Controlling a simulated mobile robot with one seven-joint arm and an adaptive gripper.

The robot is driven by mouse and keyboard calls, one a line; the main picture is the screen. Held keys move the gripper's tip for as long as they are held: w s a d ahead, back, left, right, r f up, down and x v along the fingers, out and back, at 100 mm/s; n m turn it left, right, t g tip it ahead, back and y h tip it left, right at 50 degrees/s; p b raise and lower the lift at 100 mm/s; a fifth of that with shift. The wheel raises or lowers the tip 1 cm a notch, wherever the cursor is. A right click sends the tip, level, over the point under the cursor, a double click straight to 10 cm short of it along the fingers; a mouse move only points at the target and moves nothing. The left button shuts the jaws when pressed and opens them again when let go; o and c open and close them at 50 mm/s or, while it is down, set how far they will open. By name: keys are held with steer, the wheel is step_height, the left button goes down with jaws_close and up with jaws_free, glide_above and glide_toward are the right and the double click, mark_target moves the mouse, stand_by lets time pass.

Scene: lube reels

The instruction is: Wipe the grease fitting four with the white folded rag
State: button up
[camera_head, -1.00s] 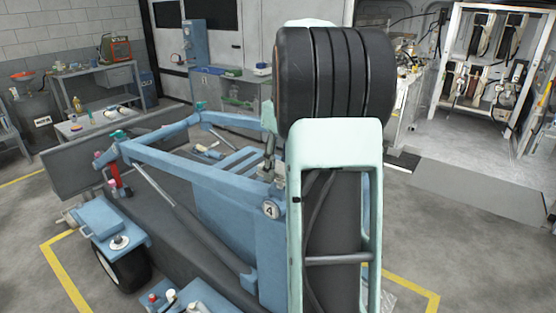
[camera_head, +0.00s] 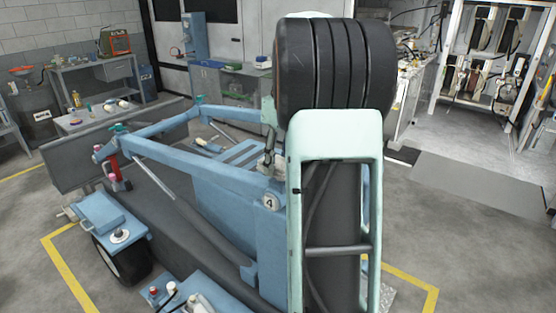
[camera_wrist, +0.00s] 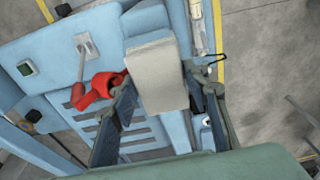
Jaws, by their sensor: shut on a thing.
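The white folded rag (camera_wrist: 158,76) is a pale, off-white pad between the two dark fingers of my gripper (camera_wrist: 163,92) in the wrist view. My gripper is shut on it, over a light blue machine (camera_wrist: 60,65). In the head view, a round tag marked 4 (camera_head: 269,202) is on the blue machine (camera_head: 222,182), just left of my arm. I cannot make out grease fitting four itself. My arm hides the part of the machine behind and right of the tag. Whether the rag touches anything is unclear.
A red part (camera_wrist: 98,90) is close left of the rag in the wrist view. Blue beams (camera_head: 190,165) and a red cylinder (camera_head: 114,170) stand left of my arm. A workbench (camera_head: 95,118) is at the back left. Grey floor is clear at right.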

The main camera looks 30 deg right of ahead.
steer(key=shift+f, duration=0.45)
steer(key=shift+s, duration=0.1)
steer(key=shift+s+d+r, duration=0.15)
steer(key=shift+s+d, duration=0.05)
steer(key=shift+s, duration=0.3)
steer(key=shift+w, duration=0.1)
steer(key=shift+w+a+p, duration=0.2)
steer(key=shift+w+a, duration=0.05)
steer(key=shift+w, duration=0.3)
steer(key=shift+w+a+p, duration=0.15)
steer(key=shift+w+a, duration=0.05)
steer(key=shift+w, duration=0.3)
steer(key=shift+s, duration=0.1)
steer(key=shift+s+d+b, duration=0.25)
steer(key=shift+s, duration=0.3)
steer(key=shift+s+d+b, duration=0.2)
steer(key=shift+s, duration=0.35)
